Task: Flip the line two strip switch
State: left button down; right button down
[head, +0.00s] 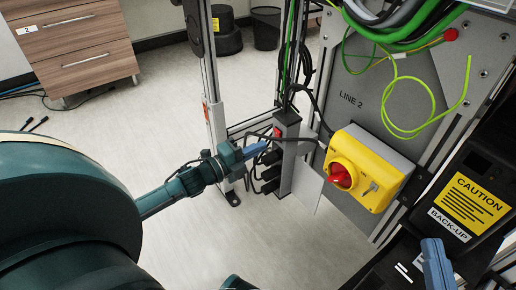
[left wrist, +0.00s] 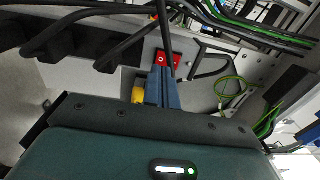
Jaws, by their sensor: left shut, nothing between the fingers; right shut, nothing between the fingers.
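The line two power strip (head: 289,128) is a grey upright strip beside the panel marked LINE 2, with black plugs and cables on it. Its red switch (head: 277,132) is near the top; the red switch also shows in the left wrist view (left wrist: 171,59), partly crossed by a black cable. My left gripper (head: 264,146) is shut and empty, its blue fingertips close to the strip, just below the switch. I cannot tell whether they touch. The fingers point at the switch in the left wrist view (left wrist: 163,88). My right gripper (head: 436,262) is shut and empty at the lower right.
A yellow box with a red rotary knob (head: 342,176) sits right of the strip on the panel (head: 352,103). Black and green cables (head: 400,25) hang above. A black back-up unit (head: 482,180) stands at the right. Open floor lies left of the strip.

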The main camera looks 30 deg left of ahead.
pick_arm(q)
jog(key=p+v, duration=0.3)
jog(key=v, duration=0.7)
jog(key=shift+f, duration=0.25)
pick_arm(e)
jog(key=shift+d, duration=0.2)
pick_arm(q)
jog(key=shift+s+a, duration=0.1)
jog(key=shift+s, duration=0.05)
pick_arm(e)
jog(key=shift+s+f+h, duration=0.1)
jog(key=shift+h, duration=0.2)
